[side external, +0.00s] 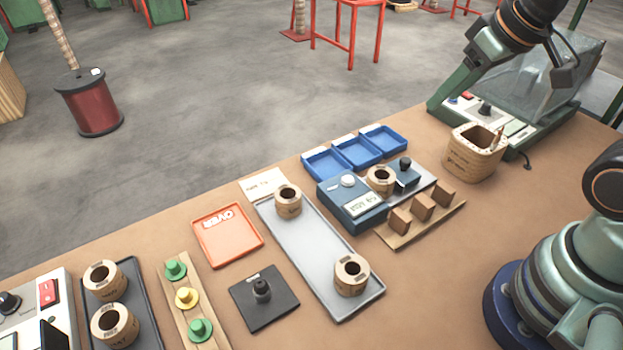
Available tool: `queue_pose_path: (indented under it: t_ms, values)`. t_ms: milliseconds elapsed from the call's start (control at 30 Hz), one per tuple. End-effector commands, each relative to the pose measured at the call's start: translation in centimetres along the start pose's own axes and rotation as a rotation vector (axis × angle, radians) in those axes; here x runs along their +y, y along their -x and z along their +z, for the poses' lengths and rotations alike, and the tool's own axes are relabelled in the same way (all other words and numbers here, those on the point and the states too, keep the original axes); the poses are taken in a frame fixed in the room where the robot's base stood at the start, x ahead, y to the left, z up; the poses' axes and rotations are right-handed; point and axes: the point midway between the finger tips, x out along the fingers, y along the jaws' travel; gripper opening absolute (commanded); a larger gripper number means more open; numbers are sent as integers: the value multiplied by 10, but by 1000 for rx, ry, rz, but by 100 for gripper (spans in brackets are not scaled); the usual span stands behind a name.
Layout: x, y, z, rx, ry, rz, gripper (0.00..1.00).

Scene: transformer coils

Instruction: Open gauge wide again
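The gauge (350,207) is a blue box with a pale display and a white round knob on top. A tan coil (380,180) sits upright on the gauge's grey bed, between the box and a dark blue sliding jaw (405,175) with a black knob. The jaw is close to the coil; I cannot tell whether they touch. My gripper (563,75) appears at the top right, high above the bench and well away from the gauge. Its fingertips are not clear, so its opening cannot be told. I see nothing held in it.
Coils stand on the grey tray (308,250) and the dark tray (130,282). Blue bins (358,152), wooden blocks (422,207) and a wooden cup (474,152) surround the gauge. An orange tray (227,235) lies left. Bare bench shows at front right.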

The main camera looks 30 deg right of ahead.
Motion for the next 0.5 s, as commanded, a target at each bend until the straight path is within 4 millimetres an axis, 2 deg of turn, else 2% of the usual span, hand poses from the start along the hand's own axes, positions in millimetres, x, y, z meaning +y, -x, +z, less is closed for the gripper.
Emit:
queue_pose_path:
  t_ms: [267,500]
  values:
    - [12,-26,-17,-173,255,-15,62]
    - [27,-67,-30,-338,529,-91,62]
